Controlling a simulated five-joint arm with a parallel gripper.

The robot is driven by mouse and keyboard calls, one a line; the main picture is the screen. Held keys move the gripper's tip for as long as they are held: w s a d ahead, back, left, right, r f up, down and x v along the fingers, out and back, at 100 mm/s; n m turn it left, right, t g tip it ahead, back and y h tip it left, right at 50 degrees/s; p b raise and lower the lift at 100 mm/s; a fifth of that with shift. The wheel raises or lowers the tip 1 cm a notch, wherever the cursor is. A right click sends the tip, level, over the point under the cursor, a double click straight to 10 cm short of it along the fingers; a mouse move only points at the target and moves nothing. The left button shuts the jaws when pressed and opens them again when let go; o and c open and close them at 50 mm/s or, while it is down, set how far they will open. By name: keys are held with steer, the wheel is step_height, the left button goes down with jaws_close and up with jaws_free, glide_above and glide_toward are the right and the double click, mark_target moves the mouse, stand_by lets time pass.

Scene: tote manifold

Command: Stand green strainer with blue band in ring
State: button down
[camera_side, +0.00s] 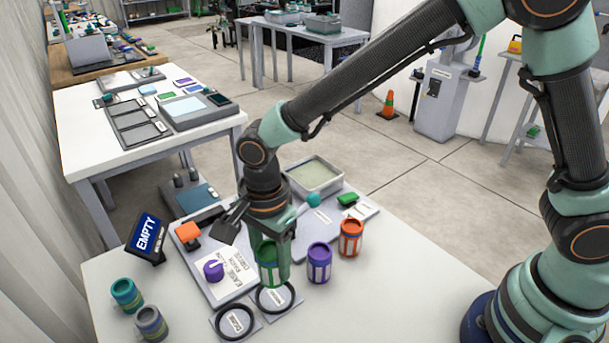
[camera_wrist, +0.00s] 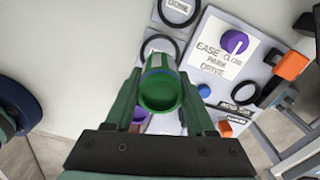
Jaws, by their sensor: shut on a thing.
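My gripper (camera_side: 271,250) is shut on the green strainer (camera_side: 268,272), which hangs open end up near the black rings. A second ring (camera_side: 235,322) lies to the left. I cannot tell the strainer's gap above the ring.
A purple canister (camera_side: 319,264) and an orange canister (camera_side: 350,238) stand right of the strainer. Teal (camera_side: 126,295) and grey (camera_side: 150,322) canisters stand at the left. A panel with a purple knob (camera_side: 213,269) and a tray (camera_side: 315,177) lie behind. The table's right side is clear.

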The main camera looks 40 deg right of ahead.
mark_target(273, 278)
steer(key=shift+f, duration=2.8)
steer(key=shift+c, duration=0.8)
jaws_free()
